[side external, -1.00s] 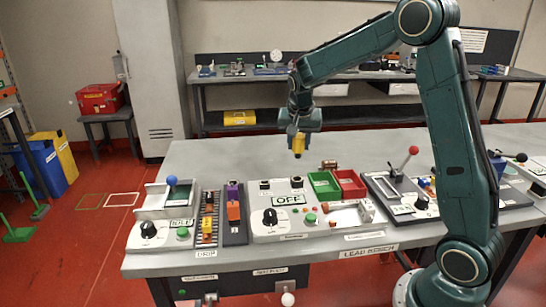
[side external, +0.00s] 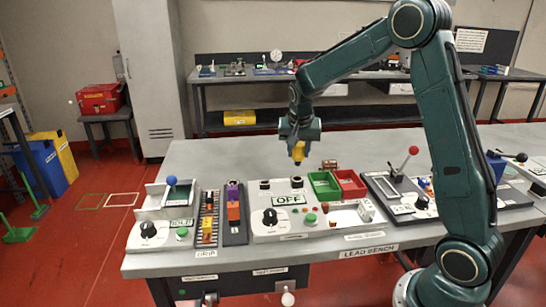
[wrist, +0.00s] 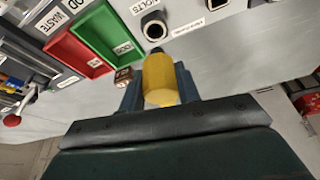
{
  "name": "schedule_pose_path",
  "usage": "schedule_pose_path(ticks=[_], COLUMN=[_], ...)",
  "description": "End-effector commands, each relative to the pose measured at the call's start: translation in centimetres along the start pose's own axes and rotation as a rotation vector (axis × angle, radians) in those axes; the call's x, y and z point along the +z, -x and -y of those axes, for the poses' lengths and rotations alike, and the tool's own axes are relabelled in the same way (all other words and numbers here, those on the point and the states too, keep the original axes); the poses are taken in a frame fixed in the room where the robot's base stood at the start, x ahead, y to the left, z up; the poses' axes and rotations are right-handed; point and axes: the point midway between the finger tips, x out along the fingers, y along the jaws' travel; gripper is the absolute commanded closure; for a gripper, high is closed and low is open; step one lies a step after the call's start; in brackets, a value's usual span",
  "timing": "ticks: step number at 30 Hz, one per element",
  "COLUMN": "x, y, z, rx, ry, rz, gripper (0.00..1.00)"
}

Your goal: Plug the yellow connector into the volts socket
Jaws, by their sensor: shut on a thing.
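The yellow connector (side external: 298,152) is held between the fingers of my gripper (side external: 299,146), which is shut on it above the bench. The connector's dark tip points downward and it also shows in the wrist view (wrist: 158,82). The volts socket (wrist: 154,27), a dark round hole in a pale square collar beside a "VOLTS" label, lies beyond the connector's tip in the wrist view. In the side view the volts socket (side external: 297,182) is on the panel's back edge, below the connector. The connector and the socket are apart.
A second similar socket (side external: 265,184) sits to the left of the volts socket. A green bin (side external: 325,186) and a red bin (side external: 351,184) stand to the right. A small brown part (side external: 329,164) lies behind the bins. The bench behind the panel is mostly clear.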

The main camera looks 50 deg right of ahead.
Motion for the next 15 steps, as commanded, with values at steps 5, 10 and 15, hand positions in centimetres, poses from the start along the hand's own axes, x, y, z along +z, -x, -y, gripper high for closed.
schedule_pose_path(ticks=[5,10,15], x=[0.4,0.8,1.0], y=[-1.2,-2.2,-2.8], z=[0.0,0.0,0.0], rx=[0.001,0.001,0.001], ry=[-0.001,-0.001,-0.001], rz=[0.001,0.0,0.0], gripper=[0.95,0.95,0.95])
